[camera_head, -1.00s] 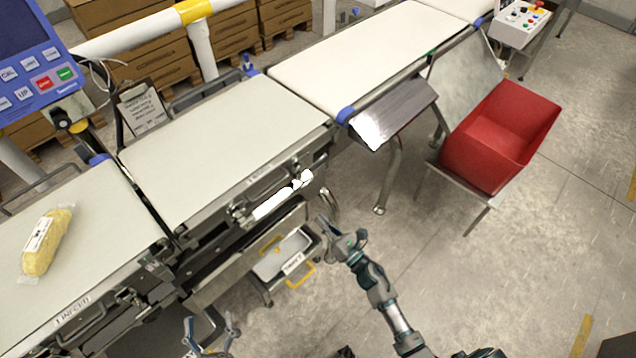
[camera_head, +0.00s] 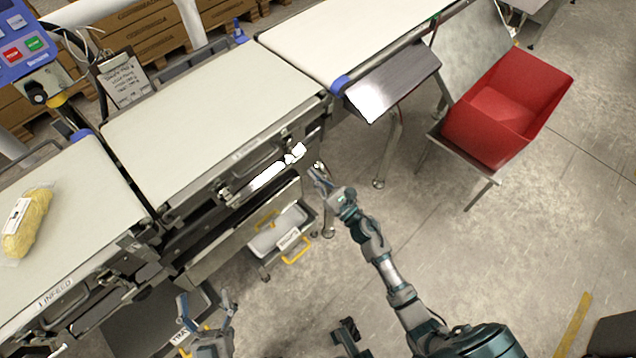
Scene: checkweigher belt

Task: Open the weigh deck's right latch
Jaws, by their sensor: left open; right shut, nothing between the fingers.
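The weigh deck (camera_head: 215,105) is the pale middle belt section. Its front side carries a dark handle (camera_head: 262,158) and, below that, a glaring white bar (camera_head: 268,176). A small white part (camera_head: 296,152) sits at the bar's right end, where the right latch seems to be; glare hides its shape and whether it is open. My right gripper (camera_head: 317,172) is shut and empty, just right of and slightly below that white part, apparently apart from it. My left gripper (camera_head: 205,308) is open and empty at the bottom, below the deck's frame.
A grey bin with yellow handles (camera_head: 272,237) sits below the deck. The infeed belt (camera_head: 85,210) at left bears a yellow wrapped pack (camera_head: 27,222). A sloping metal chute (camera_head: 392,82) and a red bin (camera_head: 505,112) stand to the right. The floor at right is mostly clear.

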